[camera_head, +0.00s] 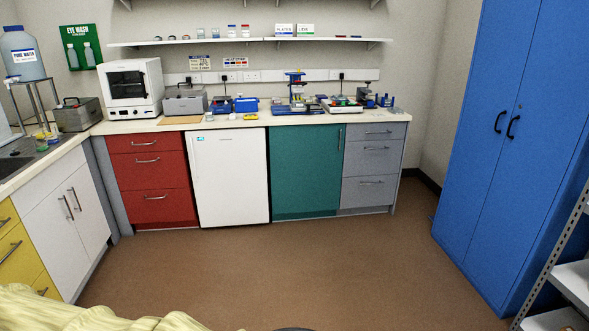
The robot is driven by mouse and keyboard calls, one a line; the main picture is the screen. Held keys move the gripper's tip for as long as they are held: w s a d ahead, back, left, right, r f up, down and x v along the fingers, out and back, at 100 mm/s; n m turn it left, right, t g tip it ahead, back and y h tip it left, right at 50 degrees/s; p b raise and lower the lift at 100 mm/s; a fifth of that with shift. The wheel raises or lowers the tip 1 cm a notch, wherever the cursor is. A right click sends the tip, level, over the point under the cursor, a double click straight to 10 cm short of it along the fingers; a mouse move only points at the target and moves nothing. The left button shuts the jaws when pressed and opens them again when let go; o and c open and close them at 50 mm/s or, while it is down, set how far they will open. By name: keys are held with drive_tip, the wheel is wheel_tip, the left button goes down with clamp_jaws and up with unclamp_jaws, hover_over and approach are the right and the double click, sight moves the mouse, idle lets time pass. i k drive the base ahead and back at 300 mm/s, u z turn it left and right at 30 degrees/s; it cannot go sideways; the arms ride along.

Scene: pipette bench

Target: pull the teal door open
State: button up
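The teal door (304,172) is the front of a cupboard under the bench, between a white fridge-like unit and a grey drawer unit. It looks shut, flush with its neighbours. Its slim upright handle (340,139) is near the top right edge of the door. My gripper is not in this view, so whether it is open or shut does not show.
The white unit (229,180) stands left of the door, grey drawers (370,165) right. A tall blue cabinet (505,130) and metal shelving (560,285) line the right side. Brown floor (300,265) before the door is clear. Pale yellow ribbed material (90,310) fills the bottom left.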

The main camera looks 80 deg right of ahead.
sight(307, 160)
drive_tip(key=z, duration=2.55)
drive_tip(key=i, duration=3.95)
drive_tip(key=z, duration=0.2)
